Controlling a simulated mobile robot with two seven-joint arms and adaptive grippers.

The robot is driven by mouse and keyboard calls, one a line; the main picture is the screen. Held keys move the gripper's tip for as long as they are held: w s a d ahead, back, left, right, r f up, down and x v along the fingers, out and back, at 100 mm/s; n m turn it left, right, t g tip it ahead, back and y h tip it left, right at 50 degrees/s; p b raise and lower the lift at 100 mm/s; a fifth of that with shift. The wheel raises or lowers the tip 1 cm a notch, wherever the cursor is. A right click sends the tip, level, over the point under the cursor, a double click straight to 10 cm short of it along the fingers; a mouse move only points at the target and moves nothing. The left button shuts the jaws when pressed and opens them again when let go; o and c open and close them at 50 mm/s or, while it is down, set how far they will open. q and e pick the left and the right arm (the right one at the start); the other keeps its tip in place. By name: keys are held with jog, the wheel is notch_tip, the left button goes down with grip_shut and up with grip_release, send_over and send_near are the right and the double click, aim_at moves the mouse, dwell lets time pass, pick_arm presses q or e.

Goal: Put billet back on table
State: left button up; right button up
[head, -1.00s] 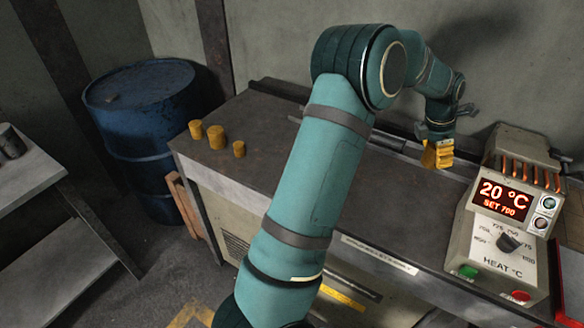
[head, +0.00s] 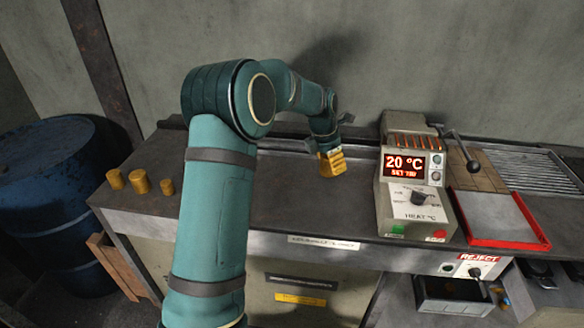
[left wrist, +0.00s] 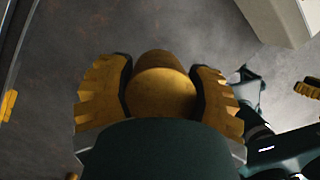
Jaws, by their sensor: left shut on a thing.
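My left gripper (head: 331,163) has yellow ridged fingers and is over the dark table (head: 255,200), left of the heater. In the left wrist view its fingers (left wrist: 160,95) are shut on a brass-coloured round billet (left wrist: 161,88), one finger on each side. In the head view the fingers hide this billet. I cannot tell whether the billet touches the table. Three more brass-coloured billets (head: 140,182) stand upright at the table's left end. My right gripper is not in the head view; a yellow finger part (left wrist: 308,88) shows at the right edge of the left wrist view.
The heater (head: 410,180) reads 20 °C and stands right of the gripper. A red-rimmed tray (head: 543,240) lies farther right, with a reject drawer (head: 452,307) below. A blue drum (head: 45,190) stands left. The table between the standing billets and the gripper is partly behind my arm.

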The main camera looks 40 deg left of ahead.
aim_at(322, 160)
pick_arm(q)
jog(key=shift+w+f+b, duration=0.1)
jog(key=shift+f+b, duration=0.95)
jog(key=shift+f, duration=3.8)
jog(key=shift+f, duration=0.15)
jog(key=o, duration=1.4)
jog(key=shift+c, duration=0.2)
jog(key=p+v, duration=0.2)
jog(key=v, duration=1)
